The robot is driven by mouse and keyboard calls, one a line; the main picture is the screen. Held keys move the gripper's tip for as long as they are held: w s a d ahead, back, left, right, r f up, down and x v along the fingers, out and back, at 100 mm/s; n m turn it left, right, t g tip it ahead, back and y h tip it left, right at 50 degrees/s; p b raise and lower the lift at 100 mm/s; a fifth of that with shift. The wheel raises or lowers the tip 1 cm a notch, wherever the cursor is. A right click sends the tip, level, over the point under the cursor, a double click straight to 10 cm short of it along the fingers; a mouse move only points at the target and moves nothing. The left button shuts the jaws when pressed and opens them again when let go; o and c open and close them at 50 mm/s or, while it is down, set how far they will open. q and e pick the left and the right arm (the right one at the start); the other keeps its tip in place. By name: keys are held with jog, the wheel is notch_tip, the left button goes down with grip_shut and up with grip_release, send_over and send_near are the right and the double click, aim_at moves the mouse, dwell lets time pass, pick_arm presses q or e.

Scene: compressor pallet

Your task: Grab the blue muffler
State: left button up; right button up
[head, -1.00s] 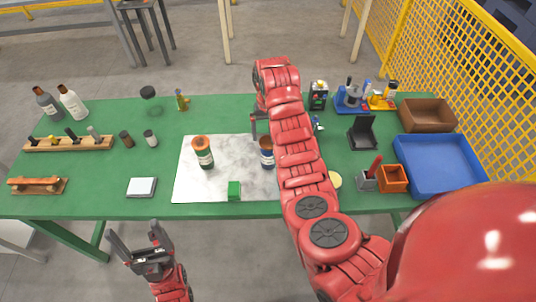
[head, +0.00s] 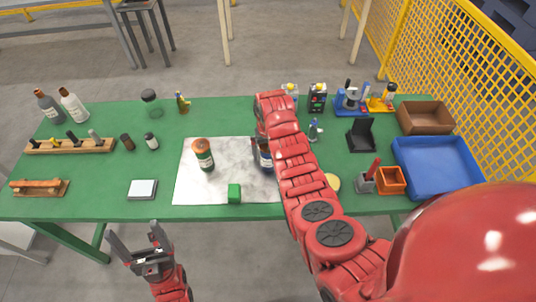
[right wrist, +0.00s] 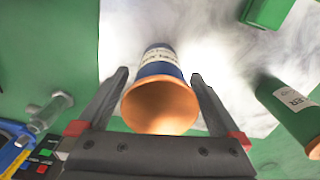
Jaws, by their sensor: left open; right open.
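The blue muffler (head: 263,157), a blue cylinder with a white label and an orange top, stands upright on the pale marbled sheet (head: 222,192). My right arm partly hides it in the head view. In the right wrist view the blue muffler (right wrist: 158,62) is between the two fingers of my right gripper (right wrist: 160,80). The fingers are open, one on each side; I cannot tell whether they touch it. My left gripper (head: 133,236) is open and empty in front of the table's near edge.
A green cylinder with an orange top (head: 203,155) stands left of the muffler on the sheet. A green block (head: 234,193) lies at the sheet's front edge. A small bottle-like item (head: 315,131) and a black stand (head: 361,137) are to the right.

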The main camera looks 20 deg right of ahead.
grip_shut()
dwell(0.3)
jog(key=shift+r, duration=0.1)
